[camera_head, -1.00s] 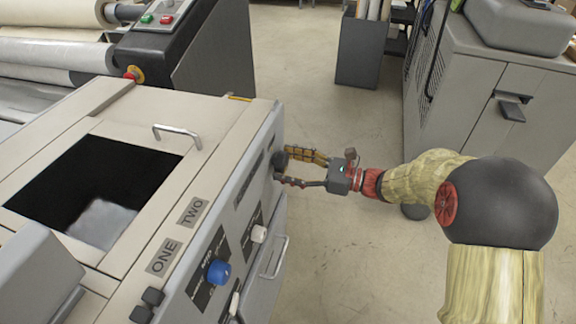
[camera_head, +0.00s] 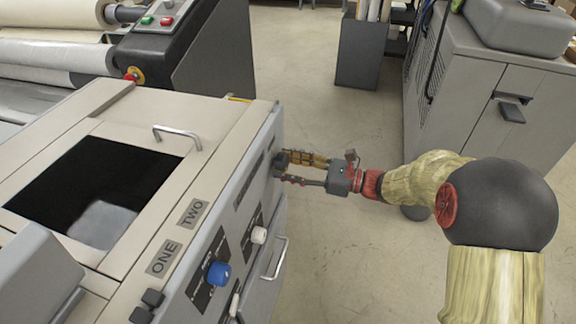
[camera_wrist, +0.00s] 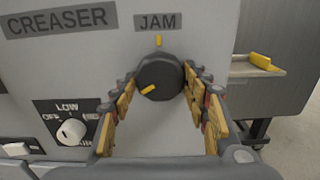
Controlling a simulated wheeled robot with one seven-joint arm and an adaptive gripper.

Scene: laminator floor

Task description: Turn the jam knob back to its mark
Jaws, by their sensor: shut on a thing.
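The jam knob (camera_wrist: 160,77) is a dark round knob on the machine's grey side panel, under the "JAM" label (camera_wrist: 161,22). Its yellow pointer line (camera_wrist: 149,89) points to the lower left. The yellow mark (camera_wrist: 158,41) is on the panel straight above the knob, so pointer and mark are not aligned. My gripper (camera_wrist: 162,86) has its yellow-padded fingers on the left and right sides of the knob, shut on it. In the head view my gripper (camera_head: 283,168) reaches the machine's side panel from the right, and the fingers mostly hide the knob.
A white knob (camera_wrist: 71,131) with "LOW" and "OFF" lettering sits lower left of the jam knob. In the head view, a blue knob (camera_head: 219,273) and a metal handle (camera_head: 274,259) project from the same panel. Clear floor (camera_head: 330,125) lies behind my arm.

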